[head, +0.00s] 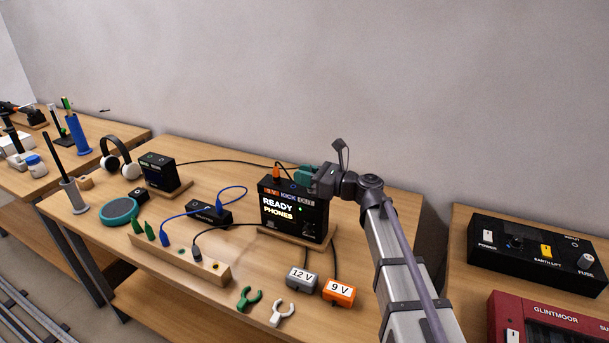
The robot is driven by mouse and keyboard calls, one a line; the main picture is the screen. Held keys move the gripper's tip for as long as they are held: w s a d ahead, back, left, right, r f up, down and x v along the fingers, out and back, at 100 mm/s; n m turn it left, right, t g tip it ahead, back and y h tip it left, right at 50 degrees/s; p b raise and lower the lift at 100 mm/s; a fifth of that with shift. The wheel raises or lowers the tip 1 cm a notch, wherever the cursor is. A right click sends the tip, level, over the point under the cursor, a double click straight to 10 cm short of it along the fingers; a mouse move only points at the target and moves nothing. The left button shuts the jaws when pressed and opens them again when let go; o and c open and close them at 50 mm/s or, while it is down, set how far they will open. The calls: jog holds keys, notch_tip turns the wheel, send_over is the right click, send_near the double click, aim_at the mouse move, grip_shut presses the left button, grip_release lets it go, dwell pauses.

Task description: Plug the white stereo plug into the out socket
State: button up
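The black unit (290,222) with a lit "READY PHONES" screen stands on a wooden base at the middle of the table. My gripper (313,181) is at its top right edge, seen from behind the arm. A green piece (303,173) shows at the gripper; I cannot tell whether it is held. The gripper's fingers are too small and covered to judge. An orange plug (276,172) stands upright in the unit's top, left of the gripper.
A wooden strip (207,272) holds green, blue and black plugs. Grey 12 V (301,280) and orange 9 V (339,292) blocks, green (248,299) and white (281,314) clips lie at the front. A small black box (209,215), headphones (120,157) and cables are left.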

jog(key=o, duration=0.5)
jog(key=shift+c, duration=0.2)
jog(key=v, duration=1)
jog(key=shift+s+d, duration=0.15)
jog(key=shift+d, duration=0.25)
